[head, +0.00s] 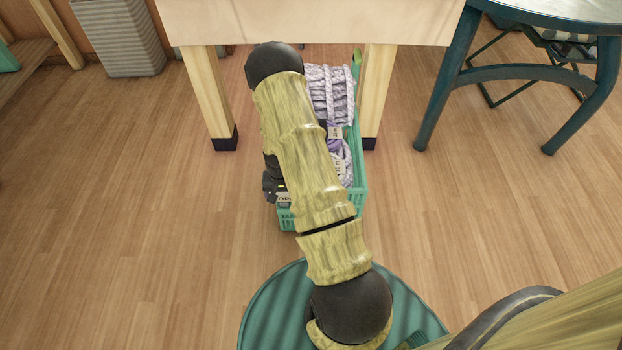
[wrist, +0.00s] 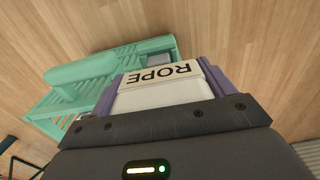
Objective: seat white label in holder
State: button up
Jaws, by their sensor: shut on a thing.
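The white label (wrist: 165,88) fills the middle of the wrist view, with the word ROPE upside down on its cream strip. My gripper (wrist: 163,72) is shut on it, with a lavender finger on each side. In the head view the label (head: 285,199) shows partly, beside the near end of the green crate (head: 362,185), and my arm covers most of the gripper. The crate (wrist: 66,100) also shows at the left of the wrist view, beyond the label.
Coiled white and purple rope (head: 330,95) lies in the crate. The crate stands on the wood floor, partly under a pale wooden table (head: 320,22) with legs on both sides. A dark green table (head: 530,75) is at the right. Floor to both sides is clear.

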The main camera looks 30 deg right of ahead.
jog(key=shift+f+b, duration=0.5)
jog(key=shift+f, duration=0.5)
dwell(1.0)
jog(key=o, duration=1.8)
jog(key=shift+s, duration=0.1)
jog(key=shift+d+r, duration=0.1)
notch_tip(320, 180, up, 17)
jog(key=p, duration=0.6)
jog(key=shift+a+p, duration=0.25)
jog(key=shift+p, duration=0.15)
jog(key=shift+r, duration=0.1)
